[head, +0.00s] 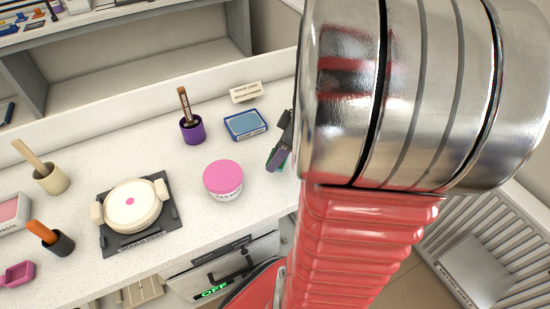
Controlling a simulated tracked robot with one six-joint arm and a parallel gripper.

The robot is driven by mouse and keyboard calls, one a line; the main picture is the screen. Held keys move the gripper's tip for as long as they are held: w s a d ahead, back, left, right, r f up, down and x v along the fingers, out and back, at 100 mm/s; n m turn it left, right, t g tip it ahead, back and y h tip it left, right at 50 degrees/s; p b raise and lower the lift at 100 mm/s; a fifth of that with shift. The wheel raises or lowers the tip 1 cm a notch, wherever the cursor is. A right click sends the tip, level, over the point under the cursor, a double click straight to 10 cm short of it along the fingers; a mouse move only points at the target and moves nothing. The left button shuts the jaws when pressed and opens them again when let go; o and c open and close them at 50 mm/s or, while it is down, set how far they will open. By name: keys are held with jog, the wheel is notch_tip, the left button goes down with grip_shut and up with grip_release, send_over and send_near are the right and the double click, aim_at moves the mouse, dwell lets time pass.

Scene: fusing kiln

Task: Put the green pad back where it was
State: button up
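No whole green pad shows. At the left edge of my arm, a dark piece with a grey-purple face and a thin dark-green edge (278,158) sticks out above the counter. My arm covers the rest of it. I cannot tell whether it is the green pad, part of my gripper, or both. My gripper's fingertips are not clearly seen, so its opening cannot be judged. A blue-framed pad (245,124) lies on the counter just left of this piece, in front of a small lettered sign (246,91).
A pink-lidded jar (223,180), a purple cup with a brown-handled tool (192,129), a round cream kiln on a dark plate (134,206), a beige cup (49,180) and a black cup (58,243) stand on the white counter (150,160). A slatted rack (500,225) is at right.

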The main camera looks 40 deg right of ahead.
jog(key=shift+f, duration=1.85)
jog(key=o, duration=1.1)
jog(key=shift+f, duration=0.1)
jog(key=v, duration=1.2)
